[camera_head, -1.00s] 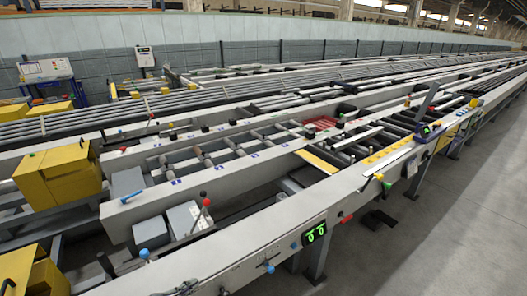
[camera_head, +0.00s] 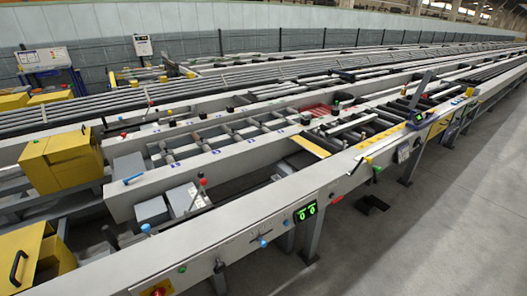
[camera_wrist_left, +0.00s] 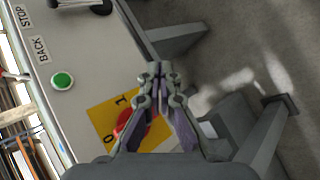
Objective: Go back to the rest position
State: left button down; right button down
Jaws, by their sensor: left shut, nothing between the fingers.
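My left gripper (camera_wrist_left: 159,72) shows in the left wrist view with its two fingers together and nothing between them. It hangs in front of the edge of the grey machine panel (camera_wrist_left: 72,115). Behind the left finger is a red knob (camera_wrist_left: 127,122) on a yellow plate (camera_wrist_left: 104,116) marked 0 and 1, partly hidden by the finger. Whether the gripper touches it I cannot tell. Neither gripper shows in the head view, and my right gripper is in no view.
The panel carries a green button (camera_wrist_left: 62,80) beside STOP and BACK labels. In the head view the long front rail (camera_head: 230,232) has a green display (camera_head: 306,212) and a red-and-yellow knob (camera_head: 157,291). Yellow boxes (camera_head: 62,160) stand left. Bare floor (camera_head: 440,220) lies right.

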pick_arm(q)
jog(key=s+a+f+m+g+y, duration=0.1)
jog(key=s+f+m+g, duration=0.15)
jog(key=s+f, duration=0.5)
jog(key=s+a+f+m+g+y, duration=0.2)
jog(key=s+f+m, duration=0.3)
jog(key=f, duration=0.4)
jog(key=s+d+f+m+g, duration=0.2)
jog(key=s+f+m, duration=0.2)
jog(key=s, duration=0.5)
jog(key=s+d+f+m+g, duration=0.1)
jog(key=s+f+m, duration=0.3)
jog(key=s, duration=0.6)
jog(key=shift+d+g+y, duration=0.35)
jog(key=shift+d+y, duration=0.05)
jog(key=shift+d, duration=0.35)
